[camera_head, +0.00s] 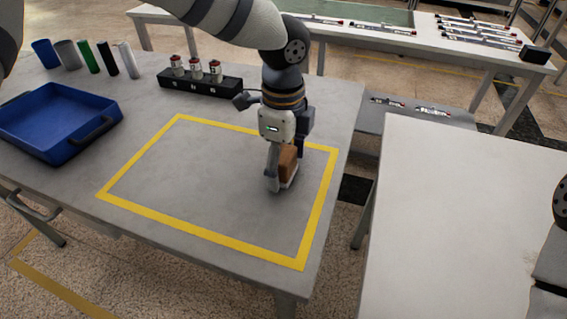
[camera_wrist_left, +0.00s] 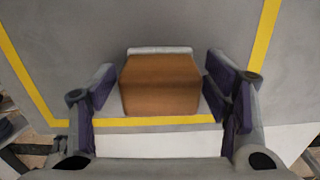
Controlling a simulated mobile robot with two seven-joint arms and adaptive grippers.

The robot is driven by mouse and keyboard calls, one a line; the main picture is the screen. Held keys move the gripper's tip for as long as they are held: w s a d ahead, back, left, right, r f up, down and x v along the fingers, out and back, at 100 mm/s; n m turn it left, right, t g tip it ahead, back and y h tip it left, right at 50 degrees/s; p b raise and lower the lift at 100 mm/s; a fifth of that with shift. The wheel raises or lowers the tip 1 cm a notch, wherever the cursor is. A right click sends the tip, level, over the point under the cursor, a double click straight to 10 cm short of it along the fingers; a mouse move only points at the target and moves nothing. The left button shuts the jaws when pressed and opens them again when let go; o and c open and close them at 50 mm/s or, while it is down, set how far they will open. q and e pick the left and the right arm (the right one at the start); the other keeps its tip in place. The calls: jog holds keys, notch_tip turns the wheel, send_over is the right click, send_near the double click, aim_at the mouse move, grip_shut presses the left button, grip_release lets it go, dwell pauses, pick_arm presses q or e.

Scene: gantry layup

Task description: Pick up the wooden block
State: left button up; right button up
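The wooden block (camera_head: 288,162) is brown and sits inside the yellow-taped rectangle on the grey table, near its right side. In the left wrist view, the block (camera_wrist_left: 161,85) lies between the two spread fingers of my left gripper (camera_wrist_left: 160,85). A gap shows on the left side; the right finger is very close to the block, and I cannot tell whether it touches. My right gripper is out of view.
A blue tray (camera_head: 62,112) stands at the left. Several cylinders (camera_head: 88,58) and a black rack (camera_head: 200,82) with small containers line the back. The taped area (camera_head: 190,170) left of the block is clear. A white table (camera_head: 460,220) stands at the right.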

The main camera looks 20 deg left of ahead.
aim_at(282, 156)
pick_arm(q)
jog(key=c, duration=1)
jog(key=shift+o, duration=0.2)
jog(key=shift+r, duration=0.35)
jog(key=r, duration=0.4)
jog(key=shift+s+p, duration=0.3)
jog(key=shift+s, duration=0.1)
jog(key=s+r+p, duration=0.1)
jog(key=s+r, duration=0.7)
jog(key=s, duration=0.5)
jog(key=shift+d+r+p, duration=0.15)
jog(key=shift+d+p, duration=0.15)
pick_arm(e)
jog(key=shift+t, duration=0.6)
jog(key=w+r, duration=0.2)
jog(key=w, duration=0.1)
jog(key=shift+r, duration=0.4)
